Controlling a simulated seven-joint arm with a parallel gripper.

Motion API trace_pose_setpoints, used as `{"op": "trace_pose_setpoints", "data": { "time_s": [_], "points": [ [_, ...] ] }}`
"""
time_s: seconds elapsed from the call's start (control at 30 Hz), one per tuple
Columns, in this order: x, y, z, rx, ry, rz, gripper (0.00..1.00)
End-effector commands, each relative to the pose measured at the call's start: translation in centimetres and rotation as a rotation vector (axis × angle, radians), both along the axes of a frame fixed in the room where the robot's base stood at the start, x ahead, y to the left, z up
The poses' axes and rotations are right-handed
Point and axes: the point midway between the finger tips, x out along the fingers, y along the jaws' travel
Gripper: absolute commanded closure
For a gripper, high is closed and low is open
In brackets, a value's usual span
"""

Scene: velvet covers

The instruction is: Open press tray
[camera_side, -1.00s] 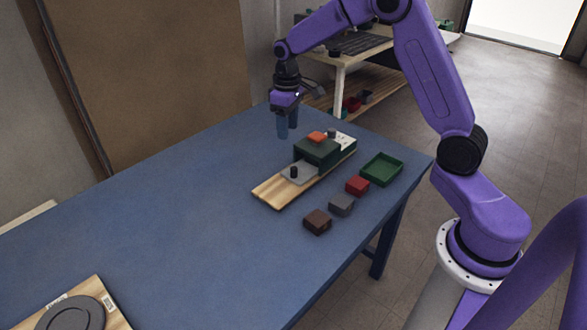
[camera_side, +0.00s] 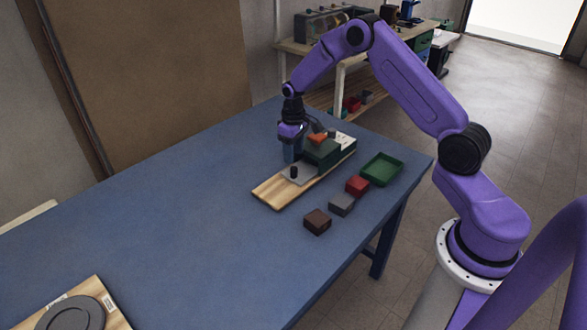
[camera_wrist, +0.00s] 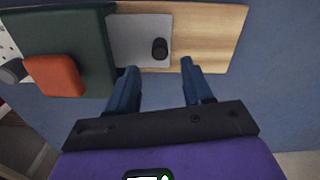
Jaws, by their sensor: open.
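The press is a dark green block (camera_side: 322,152) with an orange button (camera_side: 318,139) on a wooden board (camera_side: 272,191). Its tray is a light grey plate (camera_wrist: 140,32) that sticks out of the block over the board. A black knob (camera_wrist: 160,48) stands on the tray; it also shows in the side view (camera_side: 294,172). My gripper (camera_wrist: 160,72) is open and empty, low at the board's edge by the tray. In the wrist view its two fingers point toward the knob, one to either side of it. I cannot tell whether they touch anything.
A green open bin (camera_side: 382,169) and a red block (camera_side: 357,186), a grey block (camera_side: 341,204) and a brown block (camera_side: 317,221) stand right of the board. A round grey disc (camera_side: 72,316) on wood lies front left. The blue table (camera_side: 190,220) is otherwise clear.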

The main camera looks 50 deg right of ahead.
Motion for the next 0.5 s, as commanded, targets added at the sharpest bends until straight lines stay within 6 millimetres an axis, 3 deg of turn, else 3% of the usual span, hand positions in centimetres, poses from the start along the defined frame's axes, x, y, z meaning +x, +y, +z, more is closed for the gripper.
{"op": "trace_pose_setpoints", "data": {
  "time_s": [0.23,0.5],
  "points": [
    [-0.1,0.0,-4.5,0.000,0.003,0.000,0.49],
    [0.0,0.0,-6.7,0.000,0.000,-0.001,0.49]
  ]
}}
